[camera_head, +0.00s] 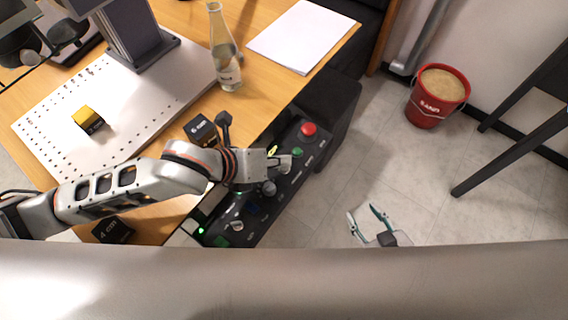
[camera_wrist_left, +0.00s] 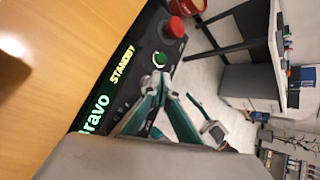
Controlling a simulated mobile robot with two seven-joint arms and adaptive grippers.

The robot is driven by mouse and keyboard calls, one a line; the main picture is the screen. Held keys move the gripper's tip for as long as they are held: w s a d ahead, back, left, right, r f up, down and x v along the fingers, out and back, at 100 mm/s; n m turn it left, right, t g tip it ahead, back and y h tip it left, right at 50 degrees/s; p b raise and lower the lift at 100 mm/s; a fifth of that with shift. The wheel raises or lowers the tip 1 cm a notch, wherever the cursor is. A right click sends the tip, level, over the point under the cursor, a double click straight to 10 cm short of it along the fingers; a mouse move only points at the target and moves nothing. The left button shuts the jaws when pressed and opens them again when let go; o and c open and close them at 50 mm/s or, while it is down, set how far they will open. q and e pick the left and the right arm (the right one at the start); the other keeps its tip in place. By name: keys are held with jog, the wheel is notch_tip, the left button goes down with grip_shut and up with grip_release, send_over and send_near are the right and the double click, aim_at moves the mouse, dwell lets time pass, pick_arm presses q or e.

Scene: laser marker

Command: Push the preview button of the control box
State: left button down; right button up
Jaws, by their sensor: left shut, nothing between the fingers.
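The black control box (camera_head: 262,208) runs diagonally along the table's front edge. It has a red mushroom button (camera_head: 308,129), a green button (camera_head: 297,152) and several knobs. I cannot read its button labels, so I cannot tell which is preview. My left gripper (camera_head: 288,162) is shut and empty over the box, close to the green button, and hides part of the panel. In the left wrist view, its teal fingertips (camera_wrist_left: 166,93) meet below the green button (camera_wrist_left: 160,60), beyond which is the red button (camera_wrist_left: 174,28). Contact is unclear. My right gripper (camera_head: 361,210) is open and empty above the floor.
On the wooden table (camera_head: 180,22) are a perforated white plate (camera_head: 60,125), a yellow-black block (camera_head: 88,120), dark cubes (camera_head: 203,130), a glass bottle (camera_head: 226,60) and white paper (camera_head: 302,36). A red sand bucket (camera_head: 437,98) stands on the floor. The display reads "STANDBY" (camera_wrist_left: 122,66).

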pick_arm(q)
jog(key=shift+f, duration=0.35)
pick_arm(e)
jog(key=shift+r, duration=0.15)
pick_arm(q)
jog(key=shift+f, duration=0.2)
jog(key=shift+r, duration=0.1)
pick_arm(e)
jog(key=shift+w+r, duration=0.15)
pick_arm(q)
jog(key=shift+r+p, duration=0.55)
jog(key=shift+p, duration=0.35)
pick_arm(e)
jog(key=r, duration=0.1)
jog(key=w+r, duration=0.1)
jog(key=shift+w+r+t, duration=0.1)
jog(key=shift+r+t, duration=0.2)
